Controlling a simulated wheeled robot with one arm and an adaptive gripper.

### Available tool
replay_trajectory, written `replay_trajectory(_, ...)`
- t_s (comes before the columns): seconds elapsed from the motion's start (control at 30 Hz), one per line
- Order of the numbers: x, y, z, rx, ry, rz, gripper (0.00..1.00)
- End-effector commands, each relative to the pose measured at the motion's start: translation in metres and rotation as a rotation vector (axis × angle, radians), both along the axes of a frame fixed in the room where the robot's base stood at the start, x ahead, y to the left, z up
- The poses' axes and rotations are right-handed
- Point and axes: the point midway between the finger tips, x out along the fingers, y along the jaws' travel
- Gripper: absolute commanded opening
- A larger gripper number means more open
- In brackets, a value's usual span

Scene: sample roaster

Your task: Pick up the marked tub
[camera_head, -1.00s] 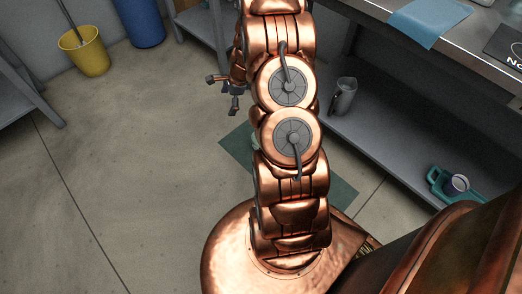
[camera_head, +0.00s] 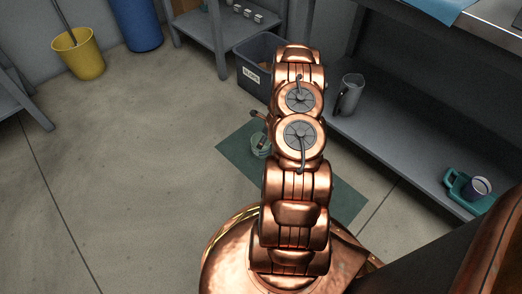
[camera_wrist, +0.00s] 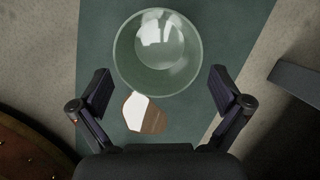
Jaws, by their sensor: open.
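A round, pale green see-through tub (camera_wrist: 125,60) stands on the dark green floor mat (camera_wrist: 98,30). In the wrist view it is beyond my fingertips and roughly centred between them. My gripper (camera_wrist: 160,92) is open and empty, with one finger on each side. In the head view the tub (camera_head: 259,151) shows just left of my arm, which hides most of my gripper. A flat, angular white-and-brown piece (camera_wrist: 144,113) lies on the mat, close to the tub on the gripper side. I cannot make out a mark on the tub.
A grey labelled bin (camera_head: 252,84) stands behind the mat (camera_head: 237,158). On the low shelf (camera_head: 400,140) at right are a grey jug (camera_head: 350,95) and a teal holder (camera_head: 454,184) with a mug (camera_head: 479,187). A yellow bucket (camera_head: 80,60) stands far left. The floor left of the mat is clear.

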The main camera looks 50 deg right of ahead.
Motion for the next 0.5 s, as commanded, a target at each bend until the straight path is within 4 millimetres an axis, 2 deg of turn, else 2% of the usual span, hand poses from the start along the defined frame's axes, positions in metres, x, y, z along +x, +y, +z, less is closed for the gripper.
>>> replay_trajectory(0.27,0.008,0.003,-0.017,-0.002,-0.002,0.004,1.00)
replay_trajectory(0.5,0.020,0.007,-0.041,-0.002,-0.003,0.003,1.00)
